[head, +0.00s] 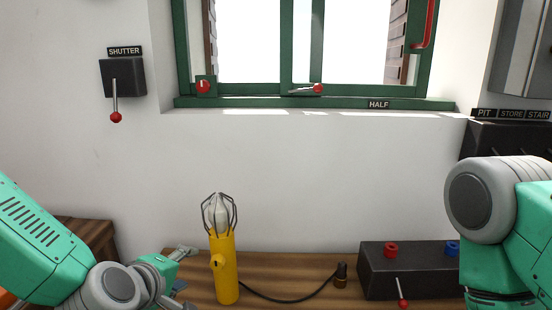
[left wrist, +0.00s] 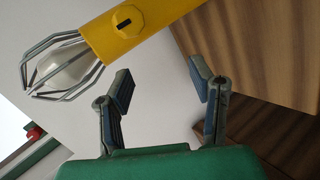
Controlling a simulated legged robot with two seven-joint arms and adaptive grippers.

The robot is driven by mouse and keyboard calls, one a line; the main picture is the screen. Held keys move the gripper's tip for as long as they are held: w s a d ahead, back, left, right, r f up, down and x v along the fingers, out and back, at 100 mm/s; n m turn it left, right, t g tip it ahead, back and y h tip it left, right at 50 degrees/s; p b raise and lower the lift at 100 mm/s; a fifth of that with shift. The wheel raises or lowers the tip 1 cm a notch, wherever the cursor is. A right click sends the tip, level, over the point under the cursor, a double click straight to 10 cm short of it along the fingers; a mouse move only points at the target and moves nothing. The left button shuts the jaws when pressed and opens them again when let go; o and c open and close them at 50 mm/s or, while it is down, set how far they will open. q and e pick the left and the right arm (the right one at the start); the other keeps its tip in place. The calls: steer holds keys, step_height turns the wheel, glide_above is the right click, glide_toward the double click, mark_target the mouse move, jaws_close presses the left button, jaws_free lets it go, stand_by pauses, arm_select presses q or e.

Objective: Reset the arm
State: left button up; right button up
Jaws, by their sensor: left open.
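My left arm comes in from the lower left, and its gripper (head: 182,271) is low over the left part of the wooden bench. Its fingers are apart with nothing between them, as the left wrist view (left wrist: 162,88) also shows. A yellow hand lamp (head: 224,265) with a wire cage around its bulb stands upright on the bench, just right of the left gripper and apart from it. The lamp (left wrist: 140,28) crosses the top of the left wrist view, beyond the fingers. My right arm shows at the right edge; its gripper is out of view.
A dark control box (head: 385,275) with red and blue terminals and a red-tipped lever sits on the bench (head: 290,265). A black cable (head: 290,299) runs from the lamp to a small plug (head: 341,275). A SHUTTER lever (head: 115,95) and a green window (head: 285,100) are on the wall.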

arm_select(q)
steer(key=s+a+f+m+g, duration=0.3)
steer(key=s+f+m+g, duration=0.25)
steer(key=s+f, duration=0.85)
steer(key=s+a+f+m+g+y, duration=0.1)
steer(key=s+a+f+m+g, duration=0.1)
steer(key=s+f, duration=0.4)
steer(key=s+a+f+m+g+y, duration=0.1)
steer(key=s+a+f+m+g, duration=0.2)
steer(key=s, duration=0.8)
step_height(320, 180, down, 3)
steer(key=a+m, duration=0.2)
steer(key=m, duration=0.1)
steer(key=shift+w+a, duration=0.1)
steer(key=shift+w, duration=0.1)
